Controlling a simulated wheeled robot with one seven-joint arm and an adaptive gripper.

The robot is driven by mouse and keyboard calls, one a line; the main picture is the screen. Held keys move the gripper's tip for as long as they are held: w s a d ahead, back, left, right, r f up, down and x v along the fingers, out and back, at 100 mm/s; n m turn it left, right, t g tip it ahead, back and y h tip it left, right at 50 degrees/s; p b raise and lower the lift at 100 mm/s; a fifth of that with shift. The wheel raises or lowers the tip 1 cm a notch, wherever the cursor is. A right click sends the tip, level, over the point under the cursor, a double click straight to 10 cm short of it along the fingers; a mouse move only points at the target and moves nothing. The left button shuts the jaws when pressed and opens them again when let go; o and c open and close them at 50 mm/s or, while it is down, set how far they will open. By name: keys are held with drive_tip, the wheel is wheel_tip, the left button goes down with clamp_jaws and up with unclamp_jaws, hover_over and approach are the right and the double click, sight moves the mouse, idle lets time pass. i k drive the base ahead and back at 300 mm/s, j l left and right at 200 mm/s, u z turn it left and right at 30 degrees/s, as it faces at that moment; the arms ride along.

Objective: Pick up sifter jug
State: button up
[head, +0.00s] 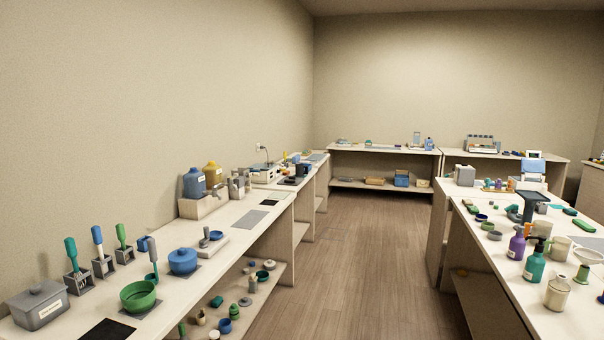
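I cannot tell for certain which vessel is the sifter jug. On the right table, a cream jug-like vessel (557,292) stands upright near the front. A second cream vessel (559,248) stands behind it. My gripper is not in view.
The left counter (258,240) runs along the wall, with a grey lidded box (38,307) and several upright brushes. The right table (508,268) is crowded with purple (516,245) and teal (534,262) bottles. The wooden floor (370,250) between them is clear.

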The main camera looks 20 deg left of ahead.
sight(299, 169)
drive_tip(key=i+j+u, duration=0.1)
drive_tip(key=i+u, duration=0.35)
drive_tip(key=i, duration=5.75)
drive_tip(key=i+u, duration=0.4)
drive_tip(key=i+l+u, duration=0.45)
drive_tip(key=i, duration=0.15)
drive_tip(key=i+l+u, duration=1.25)
drive_tip(key=l, duration=0.25)
drive_tip(key=k+j, duration=0.05)
drive_tip(key=k, duration=0.05)
